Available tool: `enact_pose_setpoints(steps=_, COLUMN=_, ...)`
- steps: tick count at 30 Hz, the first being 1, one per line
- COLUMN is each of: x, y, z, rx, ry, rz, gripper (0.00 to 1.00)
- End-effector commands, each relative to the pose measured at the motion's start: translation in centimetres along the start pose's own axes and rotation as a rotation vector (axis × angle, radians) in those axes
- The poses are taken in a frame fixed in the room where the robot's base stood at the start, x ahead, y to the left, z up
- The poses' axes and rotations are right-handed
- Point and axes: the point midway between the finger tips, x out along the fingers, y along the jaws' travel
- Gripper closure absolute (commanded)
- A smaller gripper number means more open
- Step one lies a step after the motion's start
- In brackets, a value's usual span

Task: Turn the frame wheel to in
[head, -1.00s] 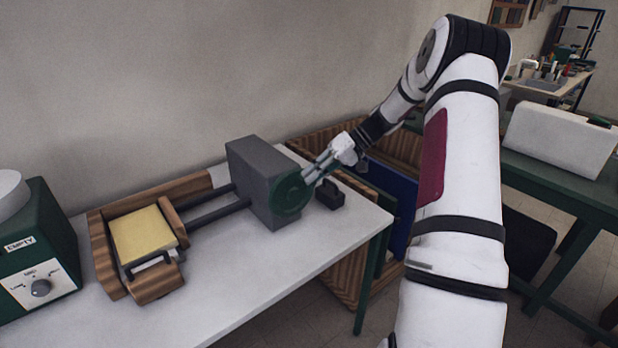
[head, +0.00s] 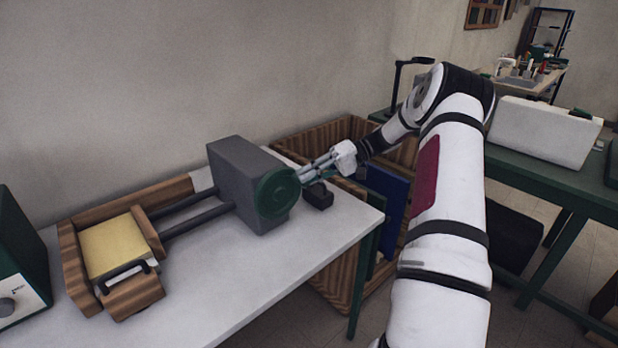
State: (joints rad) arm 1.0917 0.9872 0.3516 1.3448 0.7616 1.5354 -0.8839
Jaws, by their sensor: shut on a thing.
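The frame wheel (head: 277,194) is a dark green round wheel on the right face of a grey box (head: 235,180). Two dark rods run from the box to a wooden frame (head: 75,265) at the left, which holds a yellow block (head: 114,243). My gripper (head: 304,177) reaches in from the right and is shut at the upper right rim of the wheel. The exact contact between the fingers and the rim is too small to make out.
The white table (head: 230,290) bears the mechanism. A small black block with a handle (head: 318,195) sits just below my gripper. A green box with a dial (head: 15,260) stands at the left. A wooden crate (head: 330,135) stands behind the table's right end.

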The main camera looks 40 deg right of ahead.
Motion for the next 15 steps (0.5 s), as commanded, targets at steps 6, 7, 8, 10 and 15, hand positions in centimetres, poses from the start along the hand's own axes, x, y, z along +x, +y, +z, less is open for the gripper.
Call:
enact_pose_setpoints(steps=6, x=-0.05, y=0.39, z=0.08, rx=0.006, ry=0.002, rz=0.006, gripper=0.8)
enact_pose_setpoints(steps=7, x=-0.05, y=0.4, z=0.08, rx=0.006, ry=0.002, rz=0.007, gripper=0.74)
enact_pose_setpoints(steps=8, x=-0.04, y=0.38, z=0.08, rx=0.006, ry=0.002, rz=0.006, gripper=0.67)
enact_pose_setpoints(steps=10, x=-0.03, y=0.32, z=0.07, rx=0.005, ry=0.001, rz=0.005, gripper=0.63)
enact_pose_setpoints(steps=15, x=-0.01, y=0.2, z=0.05, rx=0.003, ry=0.001, rz=0.004, gripper=0.63)
